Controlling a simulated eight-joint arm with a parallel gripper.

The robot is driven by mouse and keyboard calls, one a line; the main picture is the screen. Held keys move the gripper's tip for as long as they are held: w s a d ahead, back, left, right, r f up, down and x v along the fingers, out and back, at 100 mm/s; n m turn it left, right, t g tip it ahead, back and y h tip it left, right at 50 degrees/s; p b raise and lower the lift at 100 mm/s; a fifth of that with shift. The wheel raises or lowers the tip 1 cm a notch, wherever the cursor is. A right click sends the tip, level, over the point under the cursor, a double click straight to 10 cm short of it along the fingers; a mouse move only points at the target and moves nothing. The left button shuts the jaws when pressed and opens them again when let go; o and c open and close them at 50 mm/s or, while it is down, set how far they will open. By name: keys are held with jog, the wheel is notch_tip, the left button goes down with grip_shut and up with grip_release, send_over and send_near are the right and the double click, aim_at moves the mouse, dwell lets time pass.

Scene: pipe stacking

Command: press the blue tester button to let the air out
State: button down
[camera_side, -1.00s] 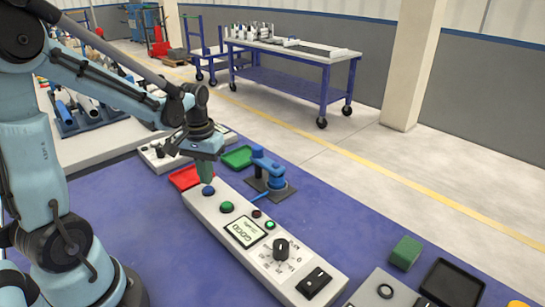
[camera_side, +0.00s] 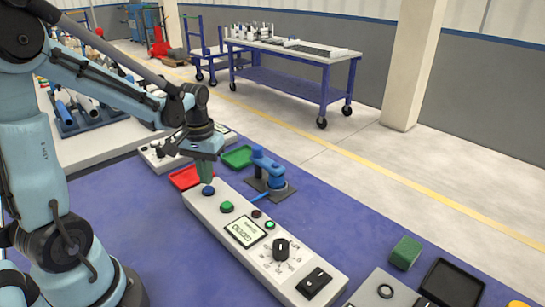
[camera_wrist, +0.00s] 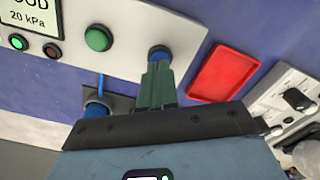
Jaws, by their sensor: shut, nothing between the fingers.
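The blue button (camera_side: 208,190) is at the far left end of the white tester box (camera_side: 222,227). It also shows in the wrist view (camera_wrist: 160,53), just beyond my fingertips. My gripper (camera_side: 205,181) is shut and empty, its green fingers pointing down over the blue button. The fingertips (camera_wrist: 158,68) look to be at the button; I cannot tell whether they touch it or how far it is pressed. A green button (camera_side: 227,207) sits beside it on the box. The tester screen (camera_side: 245,232) reads GOOD and 20 kPa in the wrist view (camera_wrist: 28,16), and a green lamp (camera_wrist: 16,41) is lit.
A blue clamp fixture (camera_side: 270,180) stands right of the box, with a blue hose to it. A red tray (camera_side: 185,177) and a green tray (camera_side: 238,157) lie behind. A green block (camera_side: 406,252) and a black tray (camera_side: 452,286) are at the right. Blue tabletop between is clear.

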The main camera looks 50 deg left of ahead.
aim_at(208, 188)
jog(key=shift+f, duration=1.05)
dwell(0.5)
jog(key=shift+r, duration=3.5)
jog(key=shift+d, duration=0.1)
jog(key=s+d+r+m+t, duration=0.2)
jog(key=d+m+t, duration=0.4)
jog(key=d, duration=0.6)
jog(key=shift+d+r+t, duration=0.3)
jog(key=shift+d+t, duration=0.1)
jog(key=shift+t, duration=0.2)
